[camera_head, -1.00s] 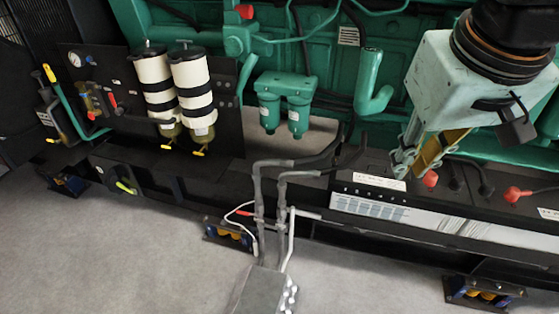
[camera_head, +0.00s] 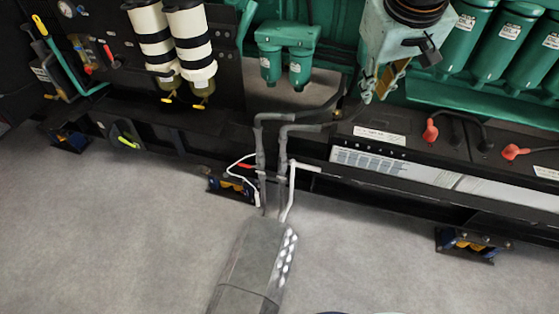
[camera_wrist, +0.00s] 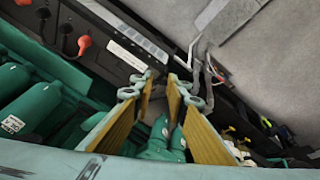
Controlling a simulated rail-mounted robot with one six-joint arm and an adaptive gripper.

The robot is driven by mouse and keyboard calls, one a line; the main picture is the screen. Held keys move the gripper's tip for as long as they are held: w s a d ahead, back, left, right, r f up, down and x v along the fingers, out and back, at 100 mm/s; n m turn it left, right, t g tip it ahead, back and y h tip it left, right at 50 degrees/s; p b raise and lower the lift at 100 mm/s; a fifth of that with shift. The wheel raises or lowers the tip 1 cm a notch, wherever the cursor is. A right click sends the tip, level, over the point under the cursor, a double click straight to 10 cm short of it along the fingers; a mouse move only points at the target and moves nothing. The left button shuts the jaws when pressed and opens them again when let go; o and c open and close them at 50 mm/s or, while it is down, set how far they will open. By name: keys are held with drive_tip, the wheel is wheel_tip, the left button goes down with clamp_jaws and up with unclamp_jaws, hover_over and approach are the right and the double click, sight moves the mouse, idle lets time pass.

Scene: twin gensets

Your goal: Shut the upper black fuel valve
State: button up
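My gripper (camera_head: 374,93) hangs at the upper right of centre in the head view, in front of the green engine and above the black battery tray. In the wrist view my gripper (camera_wrist: 163,92) has its two yellow-padded fingers apart, with nothing between them. I cannot tell for certain which part is the upper black fuel valve. A black panel (camera_head: 222,75) at the left carries two white-and-black filters (camera_head: 150,38) with yellow handles below, and a small red handle (camera_head: 108,51). A yellow-green handle (camera_head: 128,142) sits lower on the frame. My gripper is well right of these.
Grey pipes (camera_head: 260,135) rise from a grey box (camera_head: 250,265) left of my gripper. A white pipe (camera_head: 293,190) stands beside them. Red-capped battery terminals (camera_head: 430,130) and green filters (camera_head: 520,30) are at the right. The grey floor (camera_head: 110,240) is open in front.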

drive_tip(key=w+a+f+n+p, duration=0.1)
drive_tip(key=w+a+f+n, duration=0.15)
drive_tip(key=w+f, duration=0.65)
drive_tip(key=n+g+y+p, duration=0.1)
drive_tip(key=n+y+p, duration=0.2)
drive_tip(key=y+p, duration=0.1)
hover_over(280, 161)
drive_tip(key=s+d, duration=0.3)
drive_tip(key=d, duration=0.1)
wheel_tip(280, 161, down, 32)
drive_tip(key=shift+s+a+f, duration=0.2)
drive_tip(key=shift+s+a, duration=0.1)
drive_tip(key=shift+a, duration=0.1)
drive_tip(key=shift+f, duration=0.15)
drive_tip(key=shift+b+x, duration=1.85)
drive_tip(key=shift+x, duration=4.95)
